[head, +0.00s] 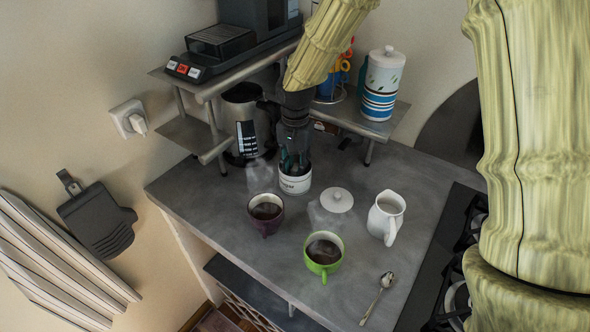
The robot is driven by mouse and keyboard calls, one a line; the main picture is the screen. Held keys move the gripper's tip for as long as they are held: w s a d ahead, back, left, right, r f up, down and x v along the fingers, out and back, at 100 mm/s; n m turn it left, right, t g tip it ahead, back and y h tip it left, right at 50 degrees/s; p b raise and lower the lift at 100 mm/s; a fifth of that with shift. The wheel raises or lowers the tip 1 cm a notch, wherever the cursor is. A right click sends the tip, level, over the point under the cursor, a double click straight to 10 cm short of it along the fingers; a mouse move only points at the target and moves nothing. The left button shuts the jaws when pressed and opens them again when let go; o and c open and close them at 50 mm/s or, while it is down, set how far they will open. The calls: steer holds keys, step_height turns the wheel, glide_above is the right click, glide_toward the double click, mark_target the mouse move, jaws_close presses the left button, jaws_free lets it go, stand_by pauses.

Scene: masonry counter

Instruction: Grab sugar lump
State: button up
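My gripper (293,163) points straight down, with its fingers reaching into the mouth of a small white pot with lettering (295,184) on the grey counter. The pot's inside is mostly hidden by the fingers and the rim. No sugar lump can be made out. I cannot tell whether the fingers are apart or closed on something. A white round lid with a knob (337,200) lies on the counter to the right of the pot.
A purple cup (264,226) and a green cup (322,268), both with dark steaming drink, stand in front. A white jug (386,217), a spoon (377,297) and a hob (453,270) are to the right. Behind are a kettle (243,115) and a metal shelf (185,133).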

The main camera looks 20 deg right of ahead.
steer(key=c, duration=0.4)
